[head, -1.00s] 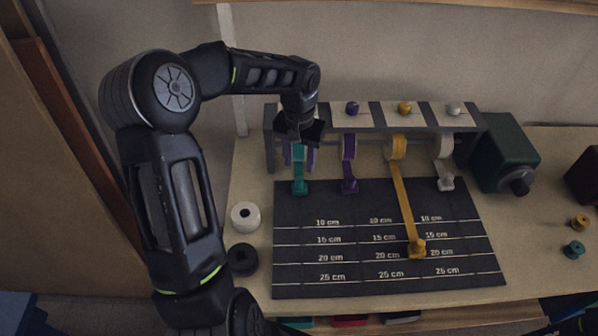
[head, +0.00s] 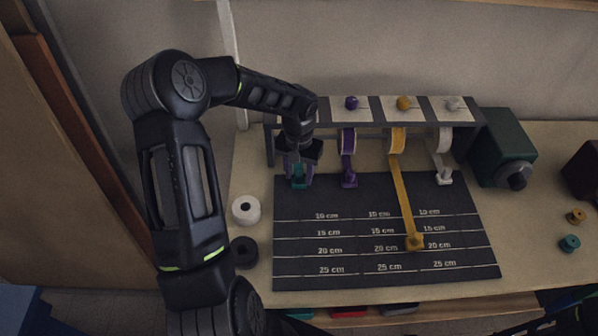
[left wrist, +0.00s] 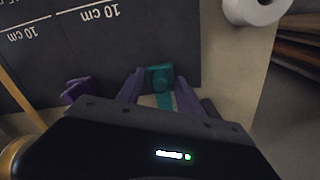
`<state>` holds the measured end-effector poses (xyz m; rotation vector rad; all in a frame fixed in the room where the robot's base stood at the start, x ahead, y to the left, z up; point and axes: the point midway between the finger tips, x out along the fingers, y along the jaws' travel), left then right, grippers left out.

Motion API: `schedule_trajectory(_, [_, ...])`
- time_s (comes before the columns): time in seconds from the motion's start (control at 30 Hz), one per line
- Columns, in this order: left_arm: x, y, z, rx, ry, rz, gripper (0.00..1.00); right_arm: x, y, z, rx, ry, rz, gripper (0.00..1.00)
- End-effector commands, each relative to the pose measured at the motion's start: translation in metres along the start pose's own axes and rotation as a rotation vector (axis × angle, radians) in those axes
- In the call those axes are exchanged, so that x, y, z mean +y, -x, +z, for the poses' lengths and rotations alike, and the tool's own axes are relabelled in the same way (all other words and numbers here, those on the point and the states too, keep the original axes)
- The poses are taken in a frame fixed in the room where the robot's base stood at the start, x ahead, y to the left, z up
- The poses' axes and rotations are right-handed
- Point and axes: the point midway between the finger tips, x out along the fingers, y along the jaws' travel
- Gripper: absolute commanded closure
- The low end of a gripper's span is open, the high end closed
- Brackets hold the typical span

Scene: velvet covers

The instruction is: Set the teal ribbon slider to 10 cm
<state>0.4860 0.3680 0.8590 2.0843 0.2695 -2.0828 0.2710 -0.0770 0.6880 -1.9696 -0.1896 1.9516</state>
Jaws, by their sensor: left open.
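The teal ribbon slider (head: 299,177) sits at the top edge of the dark scale board (head: 345,280), above the 10 cm line in the leftmost lane. In the left wrist view the teal slider (left wrist: 159,77) lies between the purple fingers of my left gripper (left wrist: 157,82). My left gripper (head: 299,172) is open and lowered around the slider; I cannot tell whether a finger touches it. The teal ribbon (left wrist: 165,101) runs back beneath the gripper, and my arm hides its spool in the head view. My right gripper is not in view.
The purple slider (head: 349,179) stands close to the right of the gripper. The yellow slider (head: 414,242) is near the 20 cm line, the white one (head: 445,178) at the top edge. White (head: 246,210) and black (head: 243,252) rolls lie left of the board.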

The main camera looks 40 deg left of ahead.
Motion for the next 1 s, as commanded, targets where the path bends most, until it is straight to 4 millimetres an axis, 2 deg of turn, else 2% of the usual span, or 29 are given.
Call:
schedule_trajectory(0.13, [-0.0001,0.0001,0.0000,0.000,0.000,0.000,0.57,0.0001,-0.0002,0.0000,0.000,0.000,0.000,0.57])
schedule_trajectory(0.67, [-0.0001,0.0005,0.0000,0.000,0.000,-0.001,1.00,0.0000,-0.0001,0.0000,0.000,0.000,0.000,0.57])
schedule_trajectory(1.0, [-0.0002,0.0006,-0.0001,0.000,0.000,-0.001,1.00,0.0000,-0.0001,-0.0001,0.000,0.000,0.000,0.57])
